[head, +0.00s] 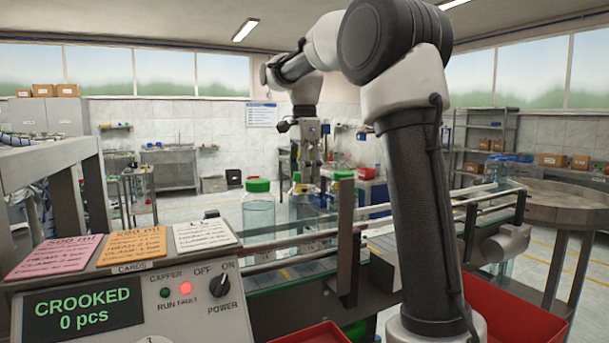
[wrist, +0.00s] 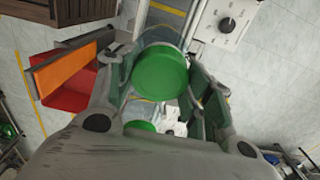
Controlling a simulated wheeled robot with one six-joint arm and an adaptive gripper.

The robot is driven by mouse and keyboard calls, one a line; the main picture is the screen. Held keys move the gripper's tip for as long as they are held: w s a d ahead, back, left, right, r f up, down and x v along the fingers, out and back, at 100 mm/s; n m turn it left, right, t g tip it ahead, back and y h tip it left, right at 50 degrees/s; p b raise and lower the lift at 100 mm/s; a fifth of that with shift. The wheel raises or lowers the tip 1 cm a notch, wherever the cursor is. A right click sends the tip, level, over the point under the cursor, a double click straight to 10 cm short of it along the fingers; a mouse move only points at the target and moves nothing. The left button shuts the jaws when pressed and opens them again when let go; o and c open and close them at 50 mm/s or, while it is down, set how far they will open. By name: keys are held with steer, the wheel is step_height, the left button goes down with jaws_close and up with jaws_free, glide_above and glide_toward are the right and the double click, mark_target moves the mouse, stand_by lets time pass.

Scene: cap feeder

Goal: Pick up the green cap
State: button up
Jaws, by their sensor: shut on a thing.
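A round green cap (wrist: 160,82) sits between the two fingers of my gripper (wrist: 162,65) in the wrist view, with a finger against each side. My gripper is shut on it. In the head view my gripper (head: 307,170) points down over the middle clear jar (head: 302,213) on the conveyor. The fingers mostly hide the cap there, and I cannot tell whether it still touches the jar. A second green cap (wrist: 140,126) shows partly behind my gripper's body in the wrist view.
A clear jar with a green lid (head: 258,185) stands left of my gripper, and another green lid (head: 342,176) is close on its right. Guide rails and a post (head: 347,240) border the conveyor. The control panel (head: 180,300) and red bins (head: 515,310) are in front.

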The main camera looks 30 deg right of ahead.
step_height(320, 180, up, 10)
stand_by(0.5)
stand_by(0.8)
